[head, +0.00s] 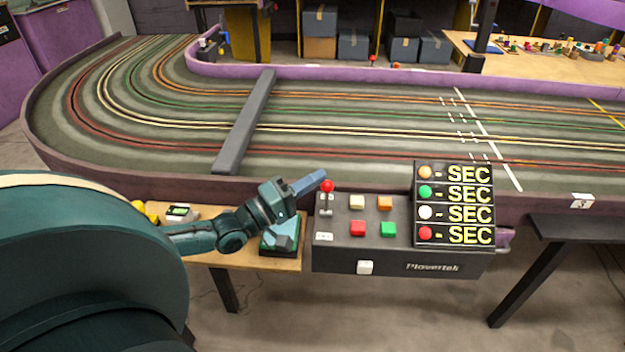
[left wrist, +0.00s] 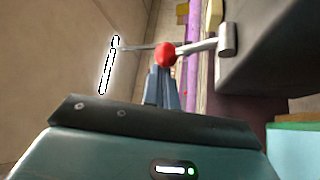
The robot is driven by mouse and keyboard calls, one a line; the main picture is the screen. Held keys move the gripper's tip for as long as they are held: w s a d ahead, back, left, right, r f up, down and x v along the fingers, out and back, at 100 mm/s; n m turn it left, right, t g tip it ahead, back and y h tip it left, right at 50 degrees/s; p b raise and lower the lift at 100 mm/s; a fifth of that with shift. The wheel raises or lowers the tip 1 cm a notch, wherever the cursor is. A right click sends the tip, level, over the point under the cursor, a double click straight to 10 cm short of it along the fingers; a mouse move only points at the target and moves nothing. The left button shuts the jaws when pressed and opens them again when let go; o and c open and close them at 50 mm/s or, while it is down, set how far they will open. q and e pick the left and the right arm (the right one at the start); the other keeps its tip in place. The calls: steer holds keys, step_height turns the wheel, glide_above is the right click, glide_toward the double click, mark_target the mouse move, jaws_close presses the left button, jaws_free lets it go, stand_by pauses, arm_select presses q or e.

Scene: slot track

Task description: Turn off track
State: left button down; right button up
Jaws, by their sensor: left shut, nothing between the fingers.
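The dark control box (head: 335,258) stands at the front edge of the slot track (head: 340,125). A lever with a red ball knob (head: 327,186) is at its left end. The knob also shows in the left wrist view (left wrist: 166,54), on a metal rod. My left gripper (head: 318,178) is shut and empty, its fingertips right beside the knob. In the left wrist view its fingers (left wrist: 161,80) point at the knob; I cannot tell whether they touch. My right gripper is not in view.
The box has white, orange, red and green buttons (head: 372,215) and a display (head: 454,204) reading "SEC" in each row. A wooden side table (head: 290,262) with small items is left of the box. A dark bar (head: 245,125) crosses the track.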

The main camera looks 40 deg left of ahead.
arm_select(q)
steer(key=shift+s+d+r+m+h, duration=0.15)
steer(key=shift+s+m+h, duration=0.15)
steer(key=shift+m+h, duration=0.3)
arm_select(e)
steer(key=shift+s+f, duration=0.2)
